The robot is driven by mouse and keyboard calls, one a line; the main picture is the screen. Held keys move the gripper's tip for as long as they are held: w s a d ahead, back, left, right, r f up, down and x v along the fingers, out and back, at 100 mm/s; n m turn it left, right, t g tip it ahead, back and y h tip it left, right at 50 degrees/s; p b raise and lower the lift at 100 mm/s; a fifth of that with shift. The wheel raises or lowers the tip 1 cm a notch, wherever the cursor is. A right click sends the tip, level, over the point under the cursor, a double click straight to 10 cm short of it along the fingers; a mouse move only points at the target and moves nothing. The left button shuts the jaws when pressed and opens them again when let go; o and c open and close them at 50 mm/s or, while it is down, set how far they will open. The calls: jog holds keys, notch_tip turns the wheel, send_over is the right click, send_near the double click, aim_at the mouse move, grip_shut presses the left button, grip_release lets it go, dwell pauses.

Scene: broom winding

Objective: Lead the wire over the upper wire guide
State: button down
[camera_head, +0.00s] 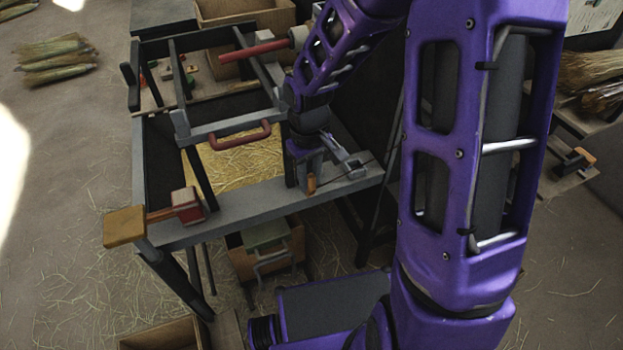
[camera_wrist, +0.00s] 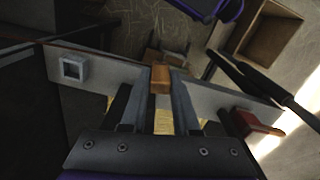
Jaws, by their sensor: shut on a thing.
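My gripper (camera_head: 309,184) points down at the front right of the grey bench frame. Its fingers are closed on a small orange-brown block (camera_head: 312,183), which also shows between the fingertips in the wrist view (camera_wrist: 160,79). A thin dark line, perhaps the wire (camera_head: 336,171), runs to the right from beside the block; its full path is unclear. A small grey square fitting with an opening (camera_wrist: 73,68), perhaps a wire guide, sits on the bench rail in the wrist view. It shows in the head view (camera_head: 354,168) just right of my gripper. I cannot tell which guide is the upper one.
The bench rail (camera_head: 250,209) runs below my gripper. A red block (camera_head: 187,204) with a wooden paddle (camera_head: 125,227) is at its left end. A red handle (camera_head: 243,138) and a red-ended roller (camera_head: 253,49) stand behind. Straw (camera_head: 240,167) fills the bench opening.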

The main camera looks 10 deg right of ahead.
jog(key=shift+r+n+b, duration=0.35)
jog(key=shift+n+b, duration=0.2)
jog(key=shift+n, duration=0.05)
jog(key=shift+d+r, duration=0.15)
jog(key=shift+r, duration=0.3)
jog(key=w+d+r, duration=0.3)
jog(key=d+r, duration=0.3)
jog(key=d, duration=0.1)
jog(key=w+d+r, duration=0.3)
jog(key=d+r, duration=0.4)
jog(key=d, duration=0.1)
jog(key=w+a+r+p, duration=0.15)
jog(key=r+p, duration=0.35)
jog(key=r, duration=0.8)
jog(key=w+r+p, duration=0.2)
jog(key=r+p, duration=0.4)
jog(key=r, duration=0.8)
jog(key=w+a+f, duration=0.1)
jog(key=w+a, duration=0.4)
jog(key=w, duration=0.7)
notch_tip(320, 180, down, 7)
jog(key=b, duration=0.4)
